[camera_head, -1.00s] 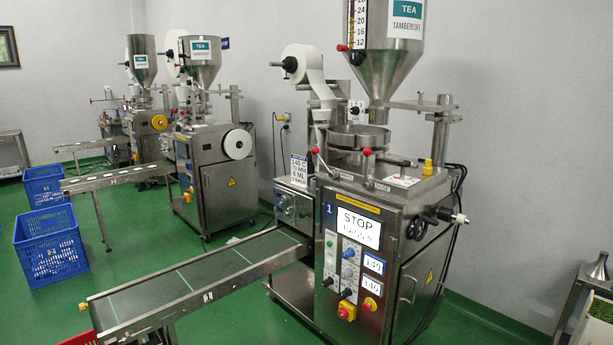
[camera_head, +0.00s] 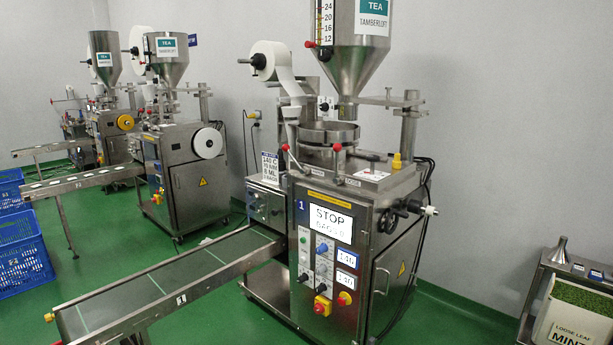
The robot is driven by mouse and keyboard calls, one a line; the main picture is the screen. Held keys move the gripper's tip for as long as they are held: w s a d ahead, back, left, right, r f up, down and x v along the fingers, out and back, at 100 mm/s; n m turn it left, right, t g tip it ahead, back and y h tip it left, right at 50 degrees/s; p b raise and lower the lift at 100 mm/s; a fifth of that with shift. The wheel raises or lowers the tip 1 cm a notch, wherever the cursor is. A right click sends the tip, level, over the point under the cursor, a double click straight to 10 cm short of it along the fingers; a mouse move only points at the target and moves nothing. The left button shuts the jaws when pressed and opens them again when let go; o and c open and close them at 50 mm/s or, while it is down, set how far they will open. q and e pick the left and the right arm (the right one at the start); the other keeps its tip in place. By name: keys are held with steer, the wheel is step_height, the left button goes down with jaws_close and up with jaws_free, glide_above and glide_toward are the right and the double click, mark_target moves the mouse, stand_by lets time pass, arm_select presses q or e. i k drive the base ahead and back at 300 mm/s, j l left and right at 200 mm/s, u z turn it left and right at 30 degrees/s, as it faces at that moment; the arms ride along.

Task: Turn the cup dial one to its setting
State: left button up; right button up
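Machine 1 (camera_head: 335,275), a steel tea packer with a blue "1" plate, stands right of centre. Its screen (camera_head: 330,222) reads STOP. Below it are a blue knob (camera_head: 322,248), two small displays (camera_head: 346,256) that seem to read 140, and red buttons on yellow bases (camera_head: 322,306). A black handwheel (camera_head: 388,221) and a white-ended shaft (camera_head: 430,211) are on its right side. A round steel pan (camera_head: 328,133) sits under the hopper (camera_head: 358,50). I cannot tell which part is the cup dial. A settings card (camera_head: 270,168) shows 140 C and 8 ML. Neither gripper is in view.
A conveyor (camera_head: 165,285) runs from machine 1 to the lower left. Two similar machines (camera_head: 185,180) stand behind at left, with blue crates (camera_head: 15,240) beside them. A loose-leaf mint bin (camera_head: 580,315) stands at lower right. Green floor is clear between it and machine 1.

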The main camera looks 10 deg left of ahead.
mark_target(373, 158)
steer(key=i+l+z, duration=0.1)
steer(key=i+l, duration=0.35)
steer(key=i, duration=0.15)
steer(key=i+l, duration=0.45)
steer(key=i, duration=0.2)
steer(key=k+z, duration=0.05)
